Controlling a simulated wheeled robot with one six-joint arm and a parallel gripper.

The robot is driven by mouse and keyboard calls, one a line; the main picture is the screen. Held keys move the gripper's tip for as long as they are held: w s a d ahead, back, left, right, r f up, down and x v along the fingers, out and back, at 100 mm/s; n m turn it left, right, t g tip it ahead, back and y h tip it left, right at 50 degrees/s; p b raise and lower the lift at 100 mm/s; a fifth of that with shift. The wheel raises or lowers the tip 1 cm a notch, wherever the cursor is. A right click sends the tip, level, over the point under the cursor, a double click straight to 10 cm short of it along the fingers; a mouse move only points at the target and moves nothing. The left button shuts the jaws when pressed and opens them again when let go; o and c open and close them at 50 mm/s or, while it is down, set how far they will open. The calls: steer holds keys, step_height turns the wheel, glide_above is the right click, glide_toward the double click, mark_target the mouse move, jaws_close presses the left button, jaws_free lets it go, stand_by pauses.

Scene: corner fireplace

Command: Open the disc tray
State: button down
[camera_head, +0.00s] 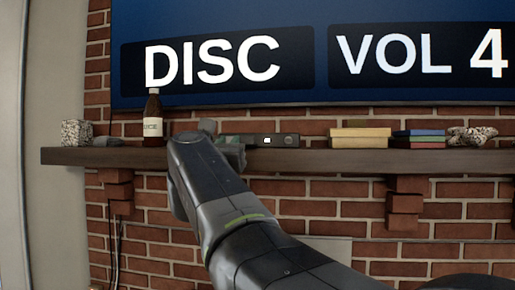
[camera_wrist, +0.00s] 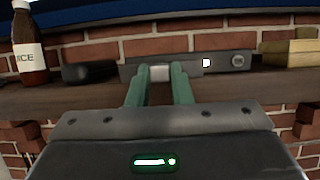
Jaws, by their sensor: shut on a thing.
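The disc player (camera_head: 279,140) is a low, dark grey box on the wooden mantel, under the screen. In the wrist view its front (camera_wrist: 222,62) shows a lit white square button (camera_wrist: 206,63) and a round knob (camera_wrist: 238,60). My gripper (camera_wrist: 159,75) has two green fingers at the left part of that front. They are shut on a small light grey piece (camera_wrist: 159,69) between the tips. Whether this piece is part of the disc tray I cannot tell. In the head view my arm hides the fingertips and the player's left end. No extended tray is visible.
A brown bottle (camera_head: 152,118) stands left on the mantel (camera_head: 340,160), with a speckled block (camera_head: 77,132) beyond it. A dark rounded object (camera_wrist: 89,72) lies left of the player. Yellow books (camera_head: 360,138) and coloured cases (camera_head: 419,139) lie right. Brick is behind.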

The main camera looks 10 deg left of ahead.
steer(key=shift+s, duration=0.25)
steer(key=c, duration=1.3)
jaws_free()
steer(key=b+v, duration=0.5)
steer(key=v, duration=0.8)
steer(key=shift+s+f, duration=0.2)
steer(key=shift+s, duration=0.15)
steer(key=shift+w, duration=0.1)
